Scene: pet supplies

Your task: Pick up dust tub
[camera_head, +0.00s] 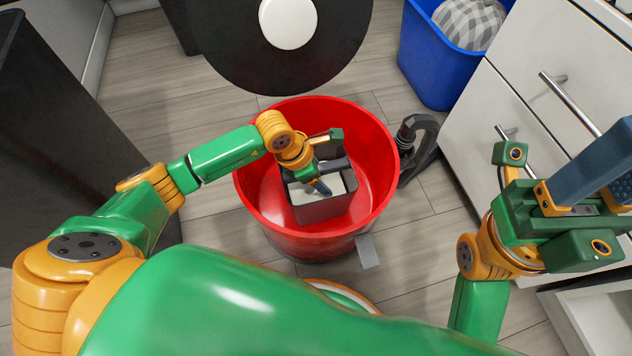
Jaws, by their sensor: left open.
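The dust tub, which I take to be the dark grey open box (325,208) with a black rim and a pale inside, sits inside a round red bin (376,190). My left gripper (322,186) reaches down into the bin over the tub. Its jaws are open, and a dark blue finger is at the tub's opening. Whether a finger touches the tub's wall is hidden. My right gripper (600,180) is up at the right edge, away from the bin, with large blue fingers partly cut off by the frame. I see nothing between them.
A black disc with a white knob (289,22) stands behind the bin. A black curved handle-like thing (420,145) is right of it. A blue bin (420,70) holds checked cloth (468,22). White drawers (500,120) stand at right, a dark cabinet (60,150) at left. Wood floor shows between.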

